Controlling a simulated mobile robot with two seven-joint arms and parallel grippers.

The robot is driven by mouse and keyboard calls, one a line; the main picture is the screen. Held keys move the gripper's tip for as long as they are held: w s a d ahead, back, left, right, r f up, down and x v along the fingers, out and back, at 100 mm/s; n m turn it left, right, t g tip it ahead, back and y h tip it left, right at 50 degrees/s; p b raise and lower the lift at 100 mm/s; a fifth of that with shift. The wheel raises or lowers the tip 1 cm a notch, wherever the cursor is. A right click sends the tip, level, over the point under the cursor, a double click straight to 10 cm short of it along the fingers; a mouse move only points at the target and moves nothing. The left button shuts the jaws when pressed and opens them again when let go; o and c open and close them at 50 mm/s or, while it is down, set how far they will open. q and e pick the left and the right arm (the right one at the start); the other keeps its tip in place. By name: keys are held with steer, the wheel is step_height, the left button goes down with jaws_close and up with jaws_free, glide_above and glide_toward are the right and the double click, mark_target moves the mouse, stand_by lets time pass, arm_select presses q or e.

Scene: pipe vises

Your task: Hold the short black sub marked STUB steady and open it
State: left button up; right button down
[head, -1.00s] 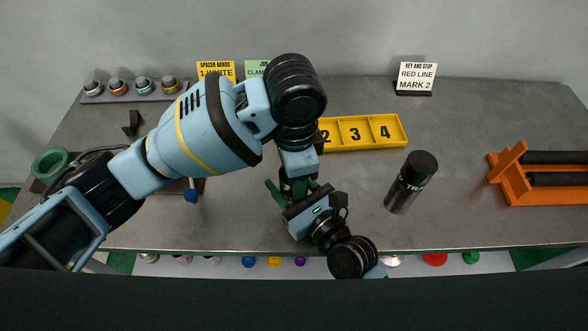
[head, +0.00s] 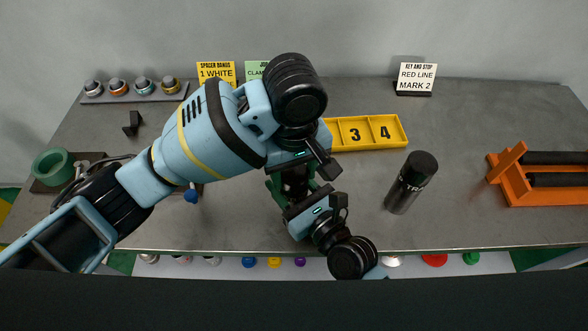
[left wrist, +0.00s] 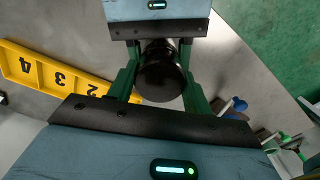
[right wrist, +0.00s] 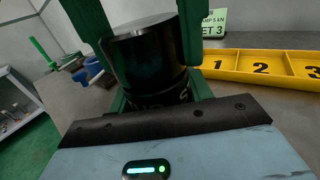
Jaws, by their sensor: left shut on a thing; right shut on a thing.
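A short black cylinder (head: 294,183), apparently the sub, stands between my two grippers near the table's front. My left gripper (head: 289,177) is shut on it from behind. My right gripper (head: 291,194) is shut on it from the front. In the left wrist view the sub's round dark end (left wrist: 160,82) shows between green fingers, with my right gripper's blue palm opposite. In the right wrist view the sub (right wrist: 150,65) looks upright. Faint pale letters low on it are mostly hidden by my gripper, so I cannot read STUB.
A taller dark cylinder with partly readable lettering (head: 411,183) stands to the right. Behind are a yellow numbered tray (head: 365,145) and a sign reading RED LINE MARK 2 (head: 417,76). An orange rack (head: 515,180) is far right, a green ring (head: 52,166) far left.

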arm_select(q)
steer(key=n, duration=0.6)
steer(key=shift+n, duration=0.3)
steer(key=n, duration=0.6)
steer(key=shift+n, duration=0.4)
steer(key=o, duration=1.1)
steer(key=shift+r, duration=0.1)
steer(key=shift+r, duration=2.2)
steer(key=shift+c, duration=0.6)
